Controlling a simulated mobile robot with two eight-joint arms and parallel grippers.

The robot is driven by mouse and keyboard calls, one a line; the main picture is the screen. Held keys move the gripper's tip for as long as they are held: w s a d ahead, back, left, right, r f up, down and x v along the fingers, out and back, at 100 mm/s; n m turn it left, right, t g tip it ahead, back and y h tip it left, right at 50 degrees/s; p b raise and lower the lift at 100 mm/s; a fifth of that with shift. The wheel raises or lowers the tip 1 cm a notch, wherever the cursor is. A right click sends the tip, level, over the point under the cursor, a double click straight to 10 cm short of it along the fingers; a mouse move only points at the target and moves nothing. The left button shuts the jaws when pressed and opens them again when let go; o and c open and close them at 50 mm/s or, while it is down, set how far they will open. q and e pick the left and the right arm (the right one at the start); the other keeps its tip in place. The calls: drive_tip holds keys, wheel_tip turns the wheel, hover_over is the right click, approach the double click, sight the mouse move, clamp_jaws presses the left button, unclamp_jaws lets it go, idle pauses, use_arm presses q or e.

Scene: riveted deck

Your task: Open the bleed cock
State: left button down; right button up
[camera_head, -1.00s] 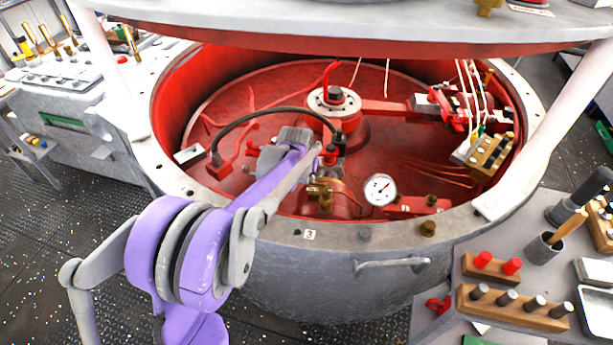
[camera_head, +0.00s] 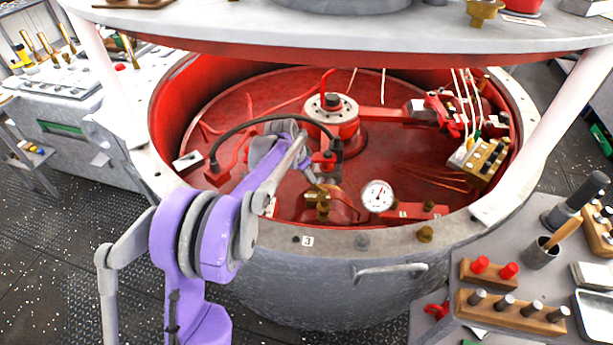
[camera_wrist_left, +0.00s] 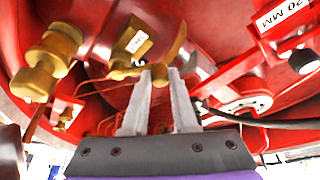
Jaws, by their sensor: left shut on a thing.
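The bleed cock is a small brass fitting (camera_head: 318,208) inside the red-lined round housing, left of the white dial gauge. In the left wrist view its brass body (camera_wrist_left: 122,68) lies just left of the fingertips, and a curved brass lever (camera_wrist_left: 177,46) rises past them. My left gripper (camera_wrist_left: 160,75) is shut on a brass part of the cock, seen between the fingertips. In the head view the same gripper (camera_head: 317,187) reaches down over the housing's near rim, its fingers small and partly hidden by the wrist. My right gripper is not in view.
The dial gauge (camera_head: 377,196) stands right of the gripper. A black hose (camera_head: 245,125) arches behind my wrist. The housing's grey rim (camera_head: 375,240) lies in front, and a raised lid (camera_head: 330,35) overhangs. A larger brass valve (camera_wrist_left: 47,62) is left in the wrist view.

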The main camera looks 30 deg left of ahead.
use_arm(q)
drive_tip(key=shift+w+m, duration=0.2)
drive_tip(key=shift+m, duration=0.1)
drive_tip(key=c, duration=0.7)
unclamp_jaws()
drive_tip(key=shift+r, duration=0.1)
drive_tip(key=v, duration=1)
drive_tip(key=shift+r+p, duration=0.3)
drive_tip(key=shift+r, duration=0.05)
drive_tip(key=shift+s+a, duration=0.1)
